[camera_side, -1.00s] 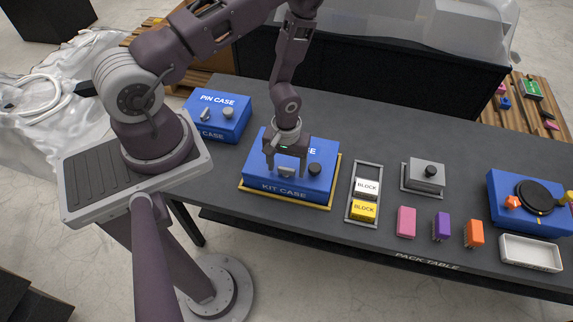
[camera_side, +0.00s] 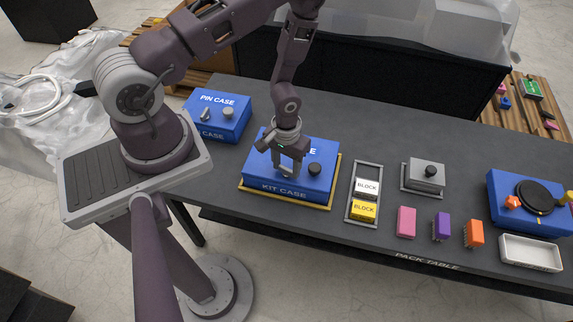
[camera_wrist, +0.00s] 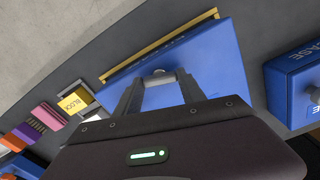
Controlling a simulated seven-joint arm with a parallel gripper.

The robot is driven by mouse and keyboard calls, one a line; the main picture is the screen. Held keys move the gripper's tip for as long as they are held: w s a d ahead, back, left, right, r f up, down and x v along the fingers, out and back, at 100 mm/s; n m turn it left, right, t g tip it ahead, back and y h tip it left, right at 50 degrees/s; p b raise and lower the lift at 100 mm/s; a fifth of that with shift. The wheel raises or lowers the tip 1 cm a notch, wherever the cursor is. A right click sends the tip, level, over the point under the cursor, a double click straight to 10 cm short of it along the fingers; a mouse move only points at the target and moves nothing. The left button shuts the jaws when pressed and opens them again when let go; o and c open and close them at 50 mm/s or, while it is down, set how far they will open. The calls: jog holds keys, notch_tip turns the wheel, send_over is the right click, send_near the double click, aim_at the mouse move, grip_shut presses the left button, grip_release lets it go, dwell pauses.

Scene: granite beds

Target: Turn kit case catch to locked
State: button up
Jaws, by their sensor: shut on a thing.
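The blue kit case (camera_side: 266,184) sits in a yellow-edged tray on the pack table; its lid also shows in the wrist view (camera_wrist: 200,58). My gripper (camera_side: 287,172) points down over the left half of the lid. Its fingers are shut on the small grey catch (camera_wrist: 158,76), which shows between the fingertips (camera_wrist: 159,82) in the wrist view. In the side view the fingers mostly hide the catch, and its angle is hard to tell. A dark round knob (camera_side: 315,169) stands on the lid to the right.
The blue pin case (camera_side: 232,125), with its own catch and knob, stands to the left. To the right are a tray with a white block (camera_side: 367,187) and a yellow block (camera_side: 363,210), a grey box (camera_side: 427,174) and several coloured pieces. The table behind the kit case is clear.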

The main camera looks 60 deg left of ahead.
jog(key=m, duration=1.1)
jog(key=shift+m, duration=2)
jog(key=o, duration=1.4)
jog(key=shift+c, duration=0.2)
